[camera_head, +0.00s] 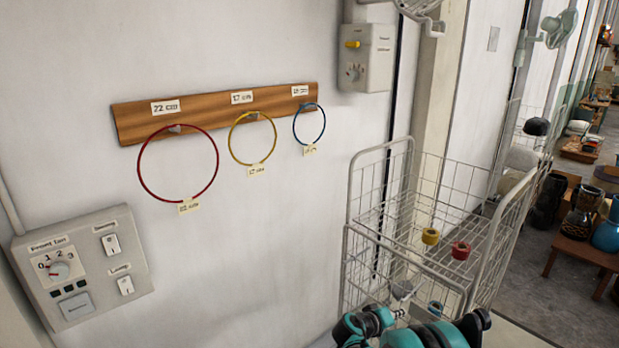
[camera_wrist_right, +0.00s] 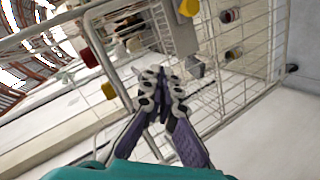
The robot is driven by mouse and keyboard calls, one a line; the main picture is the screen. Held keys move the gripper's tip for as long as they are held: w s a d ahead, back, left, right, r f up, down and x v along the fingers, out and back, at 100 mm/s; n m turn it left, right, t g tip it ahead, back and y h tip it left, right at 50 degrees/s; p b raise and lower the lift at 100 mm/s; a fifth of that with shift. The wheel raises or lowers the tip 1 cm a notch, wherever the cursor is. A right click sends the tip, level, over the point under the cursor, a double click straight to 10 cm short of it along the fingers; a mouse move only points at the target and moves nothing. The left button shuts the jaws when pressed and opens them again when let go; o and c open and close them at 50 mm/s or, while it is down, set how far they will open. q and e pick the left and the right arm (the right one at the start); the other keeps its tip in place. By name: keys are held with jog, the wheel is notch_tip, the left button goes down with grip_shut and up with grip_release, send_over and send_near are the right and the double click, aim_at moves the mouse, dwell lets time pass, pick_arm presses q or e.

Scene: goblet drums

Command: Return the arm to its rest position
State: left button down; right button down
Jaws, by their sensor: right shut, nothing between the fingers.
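My right arm comes up from the bottom of the head view, teal and dark. Its right gripper (camera_head: 402,291) is small there, in front of the wire cart (camera_head: 352,200). In the right wrist view the right gripper (camera_wrist_right: 162,78) has its fingers together with nothing between them. The cart's wire mesh (camera_wrist_right: 256,62) shows beyond and to the right of the fingers. I cannot tell whether the gripper touches the cart. My left gripper is not in view.
A wooden rail (camera_head: 212,106) on the wall holds a red ring (camera_head: 139,170), a yellow ring (camera_head: 230,145) and a blue ring (camera_head: 294,128). A switch panel (camera_head: 85,255) is at lower left. The cart carries a yellow roll (camera_head: 430,236) and a red roll (camera_head: 461,250).

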jog(key=s+a+r+g+y, duration=0.1)
jog(key=s+r+y, duration=0.2)
jog(key=s+r, duration=0.35)
jog(key=s+a+r+y, duration=0.2)
jog(key=s+r, duration=0.2)
jog(key=s, duration=0.5)
jog(key=s+a+y, duration=0.2)
jog(key=s+a, duration=0.1)
jog(key=s, duration=0.5)
jog(key=s+a+m+y, duration=0.1)
jog(key=s+a+y, duration=0.2)
jog(key=s, duration=0.6)
jog(key=shift+s+a, duration=0.2)
jog(key=shift+a, duration=0.15)
jog(key=shift+f, duration=0.1)
